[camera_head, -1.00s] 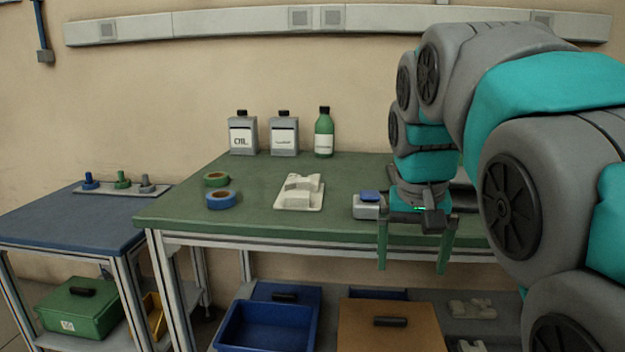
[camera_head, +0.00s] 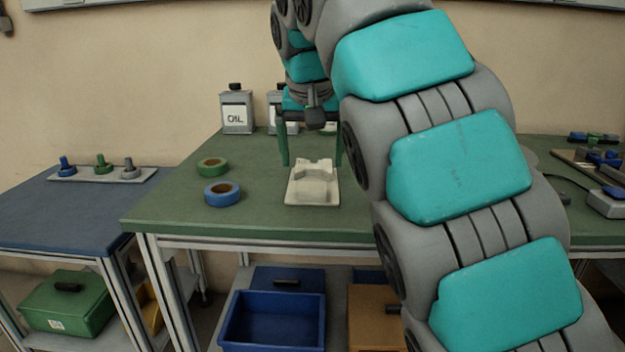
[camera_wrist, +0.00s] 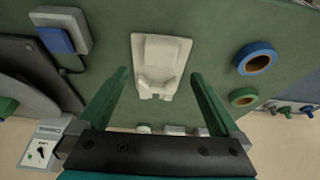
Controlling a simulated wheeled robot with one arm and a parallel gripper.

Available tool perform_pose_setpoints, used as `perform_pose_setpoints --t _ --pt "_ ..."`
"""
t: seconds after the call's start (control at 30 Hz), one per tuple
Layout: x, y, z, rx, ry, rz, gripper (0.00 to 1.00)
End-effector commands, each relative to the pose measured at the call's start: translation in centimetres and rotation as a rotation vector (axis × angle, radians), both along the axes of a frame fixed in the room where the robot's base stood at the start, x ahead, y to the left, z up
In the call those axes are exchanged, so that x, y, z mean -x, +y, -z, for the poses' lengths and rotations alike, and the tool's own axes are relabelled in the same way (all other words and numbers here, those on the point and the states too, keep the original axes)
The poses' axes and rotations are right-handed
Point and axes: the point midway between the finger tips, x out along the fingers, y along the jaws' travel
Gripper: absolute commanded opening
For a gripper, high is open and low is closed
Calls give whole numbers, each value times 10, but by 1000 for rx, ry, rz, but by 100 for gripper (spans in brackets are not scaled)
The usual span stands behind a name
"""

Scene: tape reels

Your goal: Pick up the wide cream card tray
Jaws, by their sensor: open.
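The wide cream card tray (camera_head: 313,183) lies on the green table top, with a raised, notched block on a flat base. It also shows in the wrist view (camera_wrist: 159,66), ahead of and between the fingers. My gripper (camera_head: 311,160) is open, its two green fingers pointing down above and behind the tray in the head view. The fingers in the wrist view (camera_wrist: 162,75) are wide apart with nothing between their tips that they touch. I cannot tell the exact height of the fingertips over the table.
A blue tape reel (camera_head: 222,194) and a green tape reel (camera_head: 212,167) lie left of the tray. Grey oil cans (camera_head: 236,112) stand at the back. A grey device with a blue top (camera_wrist: 62,35) is on the tray's other side. Green table (camera_head: 170,205) is clear in front.

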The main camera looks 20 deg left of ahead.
Motion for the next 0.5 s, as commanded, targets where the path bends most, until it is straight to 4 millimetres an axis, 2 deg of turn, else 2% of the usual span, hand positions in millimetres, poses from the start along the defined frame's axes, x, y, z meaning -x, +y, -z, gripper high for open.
perform_pose_setpoints --t 0.5 --pt "-6 1 17 -1 2 4 100"
